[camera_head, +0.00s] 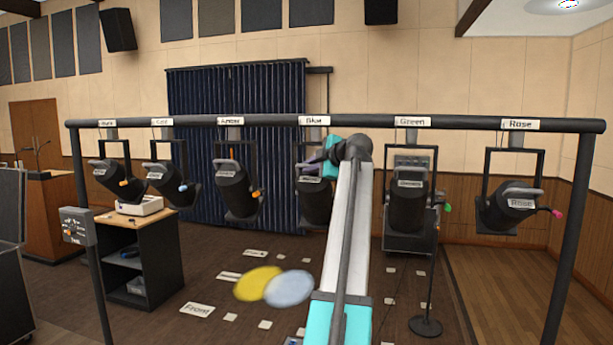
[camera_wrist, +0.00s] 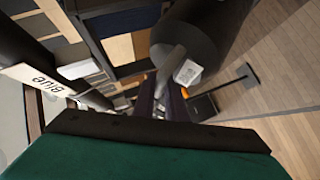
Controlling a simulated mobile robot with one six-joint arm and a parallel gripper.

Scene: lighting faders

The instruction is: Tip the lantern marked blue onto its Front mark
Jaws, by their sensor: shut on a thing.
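The lantern marked blue (camera_head: 314,203) is a black can hanging in a yoke under the bar label Blue (camera_head: 314,121). Its dark body also shows in the wrist view (camera_wrist: 215,32), with a grey rear handle. My gripper (camera_head: 313,167) is at the top of this lantern, shut on its handle (camera_wrist: 172,62); the fingers partly hide the grip. My arm covers the lantern's right side in the head view. The Front mark (camera_head: 197,310) is a white label on the floor at lower left. A pale blue light spot (camera_head: 289,288) lies on the floor to its right.
A yellow spot (camera_head: 258,283) overlaps the blue one. The Amber lantern (camera_head: 238,192) hangs to the left and the Green lantern (camera_head: 408,205) to the right, on the same bar (camera_head: 460,122). A stand (camera_head: 425,326) is below Green. Several small white marks dot the floor.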

